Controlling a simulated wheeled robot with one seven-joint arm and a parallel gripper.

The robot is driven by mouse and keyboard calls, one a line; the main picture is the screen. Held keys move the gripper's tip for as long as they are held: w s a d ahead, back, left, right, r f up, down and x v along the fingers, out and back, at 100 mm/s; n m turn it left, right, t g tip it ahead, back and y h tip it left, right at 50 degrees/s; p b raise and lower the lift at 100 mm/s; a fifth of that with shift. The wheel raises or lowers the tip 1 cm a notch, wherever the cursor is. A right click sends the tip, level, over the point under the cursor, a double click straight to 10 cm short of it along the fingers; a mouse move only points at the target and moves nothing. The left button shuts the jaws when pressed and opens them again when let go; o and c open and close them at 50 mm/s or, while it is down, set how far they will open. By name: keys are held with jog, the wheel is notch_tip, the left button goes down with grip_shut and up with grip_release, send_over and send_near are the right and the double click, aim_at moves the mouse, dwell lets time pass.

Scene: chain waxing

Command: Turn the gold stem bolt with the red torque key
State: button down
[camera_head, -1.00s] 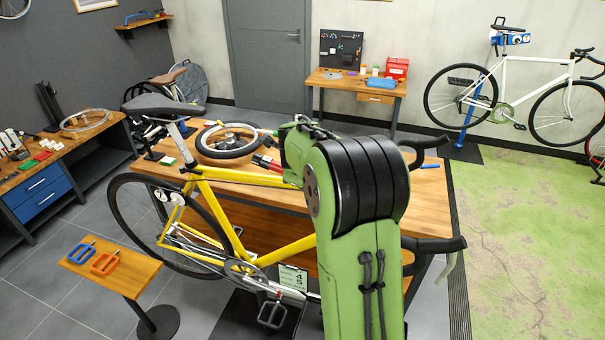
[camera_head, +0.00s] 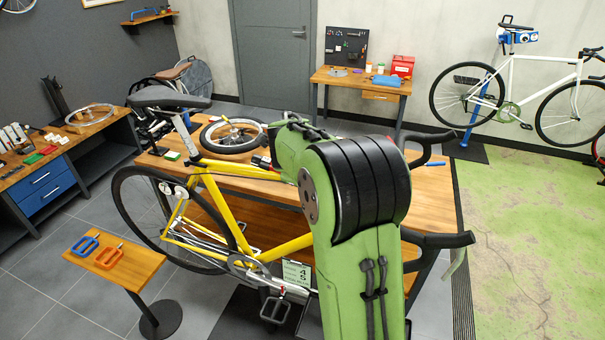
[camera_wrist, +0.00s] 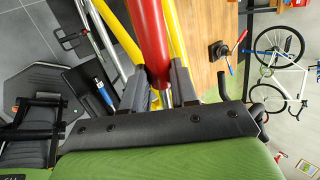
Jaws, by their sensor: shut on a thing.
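In the wrist view the red torque key (camera_wrist: 151,40) is a thick red cylinder between the fingers of my gripper (camera_wrist: 158,82), which is shut on it. The key covers part of the yellow bike frame tubes behind it. The yellow bike (camera_head: 222,207) stands in front of the workbench in the head view. My green arm hides its front end and my gripper there. The gold stem bolt cannot be made out in either view, so I cannot tell how the key lies relative to it.
The wooden workbench (camera_head: 433,196) is behind the bike, with a loose wheel (camera_head: 230,136) on it. A small stand (camera_head: 136,272) with blue and orange clamps is at the lower left. A white bike (camera_head: 520,95) hangs at the back right. Green floor at the right is clear.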

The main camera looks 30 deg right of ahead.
jog(key=shift+s+f, duration=0.1)
jog(key=shift+s, duration=0.05)
jog(key=shift+s+a+b, duration=0.55)
jog(key=shift+a+b, duration=0.15)
jog(key=shift+a, duration=0.05)
jog(key=shift+s+a+b, duration=0.55)
jog(key=shift+a+b, duration=0.15)
jog(key=shift+a, duration=0.05)
